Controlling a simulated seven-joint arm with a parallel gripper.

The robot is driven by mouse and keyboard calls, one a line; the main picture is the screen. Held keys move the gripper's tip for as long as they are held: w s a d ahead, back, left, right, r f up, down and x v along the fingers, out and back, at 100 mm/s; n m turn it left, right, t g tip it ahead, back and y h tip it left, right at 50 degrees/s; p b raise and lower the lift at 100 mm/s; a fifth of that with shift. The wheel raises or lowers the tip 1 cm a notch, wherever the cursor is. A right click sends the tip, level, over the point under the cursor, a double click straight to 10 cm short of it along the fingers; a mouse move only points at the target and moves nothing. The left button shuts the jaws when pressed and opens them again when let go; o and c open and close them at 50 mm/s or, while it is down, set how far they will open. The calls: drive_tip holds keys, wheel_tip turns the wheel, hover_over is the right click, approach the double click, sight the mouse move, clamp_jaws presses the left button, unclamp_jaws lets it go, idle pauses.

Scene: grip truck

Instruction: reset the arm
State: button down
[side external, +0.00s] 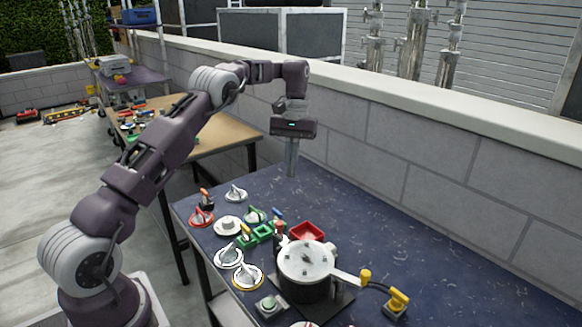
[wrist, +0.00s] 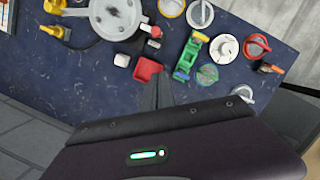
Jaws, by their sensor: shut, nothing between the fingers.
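My gripper (side external: 291,172) is shut and empty. It points down and hangs above the back part of the dark blue table (side external: 365,215), clear of the objects on it. In the wrist view the closed fingers (wrist: 160,92) show as a dark narrow shape close to the red tray. My arm reaches across from the lower left of the side view and bends down at the wrist.
A pot with a lid (side external: 306,258) stands near the table's front. Beside it are a red tray (side external: 308,231), a green truck-like piece (side external: 256,236), several round-based handles and a yellow plug (side external: 397,300). A block wall (side external: 430,165) runs behind. The table's back right is bare.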

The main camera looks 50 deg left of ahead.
drive_tip(key=s+d+r+m+t+y, duration=0.1)
drive_tip(key=s+d+r+m+t, duration=0.1)
drive_tip(key=s+d+r, duration=0.5)
drive_tip(key=s+d+r+m+t, duration=0.15)
drive_tip(key=s+d+r, duration=0.25)
drive_tip(key=r, duration=0.6)
drive_tip(key=s+d+f+m+t, duration=0.2)
drive_tip(key=s+d, duration=0.1)
drive_tip(key=s, duration=0.8)
drive_tip(key=s+d+f+m+t, duration=0.1)
drive_tip(key=s+d, duration=0.3)
drive_tip(key=s, duration=0.7)
drive_tip(key=shift+f+m+t+y, duration=0.35)
drive_tip(key=shift+f+t, duration=0.3)
drive_tip(key=shift+f, duration=0.25)
